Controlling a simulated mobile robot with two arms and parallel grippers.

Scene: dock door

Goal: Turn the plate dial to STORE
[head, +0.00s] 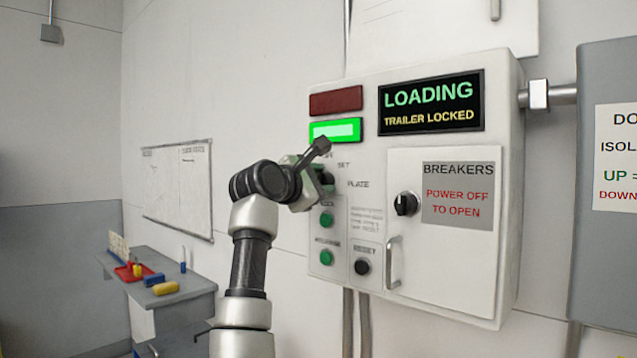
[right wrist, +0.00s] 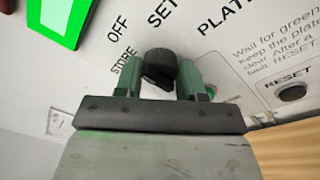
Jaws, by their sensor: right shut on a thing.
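The plate dial (right wrist: 160,66) is a black knob on the white control box, with the labels OFF, STORE, SET and PLATE around it in the right wrist view. My right gripper (right wrist: 178,88) has its green fingers on either side of the knob and is shut on it. Which label the dial points to cannot be told. In the head view my right gripper (head: 318,180) is at the box's left part and hides most of the dial. My left gripper is not in view.
The display (head: 431,103) reads LOADING, TRAILER LOCKED. A green lamp (head: 335,130) is lit below a dark red one (head: 336,100). Green buttons, a black RESET button (head: 362,267) and the breaker door's handle (head: 394,262) are close by. A bench (head: 190,289) stands at the left.

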